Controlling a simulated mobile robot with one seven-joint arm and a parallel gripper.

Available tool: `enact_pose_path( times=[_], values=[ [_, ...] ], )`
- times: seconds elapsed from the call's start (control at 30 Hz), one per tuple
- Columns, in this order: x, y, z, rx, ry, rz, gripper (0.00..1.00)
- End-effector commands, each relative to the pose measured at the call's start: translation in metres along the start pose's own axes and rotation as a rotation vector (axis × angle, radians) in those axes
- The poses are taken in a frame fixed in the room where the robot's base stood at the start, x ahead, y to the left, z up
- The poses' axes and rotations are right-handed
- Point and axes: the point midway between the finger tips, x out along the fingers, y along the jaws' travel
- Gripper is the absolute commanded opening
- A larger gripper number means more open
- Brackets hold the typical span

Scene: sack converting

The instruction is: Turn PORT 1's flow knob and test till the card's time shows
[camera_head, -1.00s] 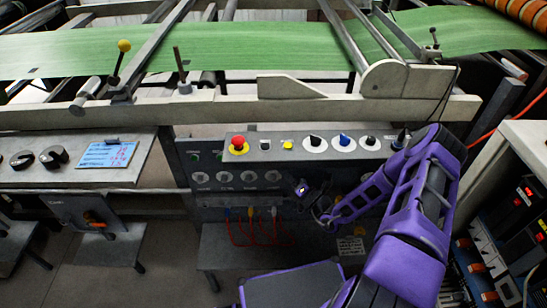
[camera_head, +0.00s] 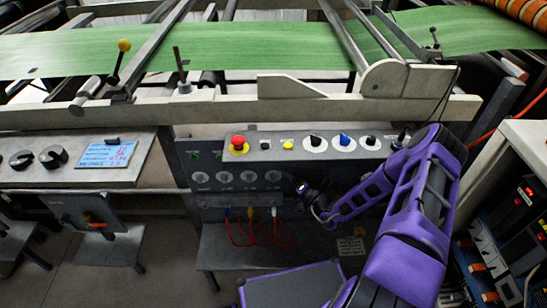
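The grey control panel (camera_head: 227,157) stands under the machine's rail. Its top row carries a red button (camera_head: 238,144), a yellow button (camera_head: 287,144), black knobs and a blue knob (camera_head: 344,141). A lower row of round dials or knobs (camera_head: 249,177) has labels too small to read, so I cannot tell which is PORT 1's. My gripper (camera_head: 304,188) is in front of the panel, just right of that row; its fingers are too small and dark to judge.
Red hoses (camera_head: 258,232) hang below the panel near my gripper. The pale rail (camera_head: 230,112) runs above the panel, with green web (camera_head: 250,48) behind it. An electrical cabinet (camera_head: 520,225) stands at the right.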

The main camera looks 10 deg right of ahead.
Motion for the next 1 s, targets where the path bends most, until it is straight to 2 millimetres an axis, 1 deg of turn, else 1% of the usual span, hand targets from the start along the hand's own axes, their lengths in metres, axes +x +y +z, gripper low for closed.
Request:
enact_pose_path(
  times=[1.0],
  values=[
    [0.0061, -0.0041, 0.0043, 0.000, 0.000, 0.000, 0.00]
  ],
)
